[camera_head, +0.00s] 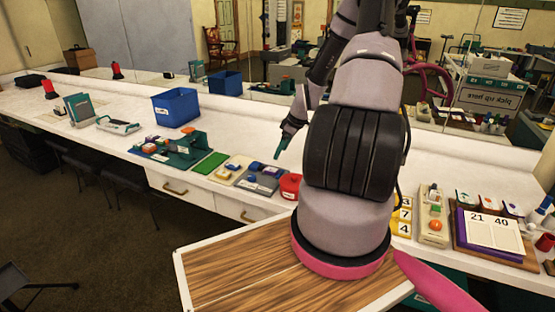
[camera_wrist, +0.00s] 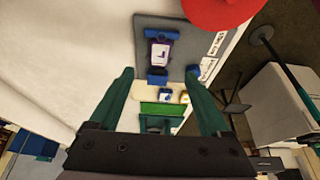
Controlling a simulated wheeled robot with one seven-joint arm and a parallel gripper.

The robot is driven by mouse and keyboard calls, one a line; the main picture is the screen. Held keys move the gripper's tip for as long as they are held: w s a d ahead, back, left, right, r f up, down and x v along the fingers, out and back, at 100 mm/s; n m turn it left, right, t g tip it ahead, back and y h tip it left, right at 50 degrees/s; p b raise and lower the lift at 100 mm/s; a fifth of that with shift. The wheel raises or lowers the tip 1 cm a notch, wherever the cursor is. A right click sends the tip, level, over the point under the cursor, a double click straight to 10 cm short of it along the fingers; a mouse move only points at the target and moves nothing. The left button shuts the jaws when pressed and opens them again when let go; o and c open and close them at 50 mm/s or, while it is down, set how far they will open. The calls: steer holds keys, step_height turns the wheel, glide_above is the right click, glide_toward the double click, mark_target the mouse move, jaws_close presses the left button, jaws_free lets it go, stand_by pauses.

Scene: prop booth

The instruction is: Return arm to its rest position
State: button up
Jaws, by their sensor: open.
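My gripper (camera_head: 282,146) shows in the head view with teal fingers, held above the white counter (camera_head: 130,93). My large arm links cover the middle of that view and hide part of the counter behind them. In the wrist view my gripper (camera_wrist: 160,75) has its two teal fingers spread apart. No object is held between them. Beyond the fingers lies a grey board (camera_wrist: 178,40) with a purple and white piece on it.
A red round pot (camera_head: 290,186) and a grey tray (camera_head: 262,180) sit on the counter near my gripper. A blue bin (camera_head: 176,107) stands farther left. A wood-topped surface (camera_head: 235,268) is in front.

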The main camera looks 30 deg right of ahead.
steer(key=shift+v, duration=0.8)
steer(key=s+a+r+m+h, duration=0.2)
steer(key=s+a+r+m, duration=0.15)
steer(key=r, duration=0.85)
steer(key=s+a+r+m+h, duration=0.15)
steer(key=a+r, duration=0.25)
steer(key=r, duration=0.8)
steer(key=s+a+r+m+t+y, duration=0.1)
steer(key=s+a+r+m, duration=0.2)
steer(key=s+a+r, duration=0.2)
steer(key=s+a+r+m+t+y, duration=0.1)
steer(key=s+a+r, duration=0.4)
steer(key=s+r, duration=0.5)
steer(key=s+m+t, duration=0.1)
steer(key=s+m, duration=0.1)
steer(key=s, duration=0.1)
steer(key=shift+s+a+r+m+t+y, duration=0.25)
steer(key=shift+s+r+m+t+y, duration=0.05)
steer(key=shift+s+r+m+y, duration=0.1)
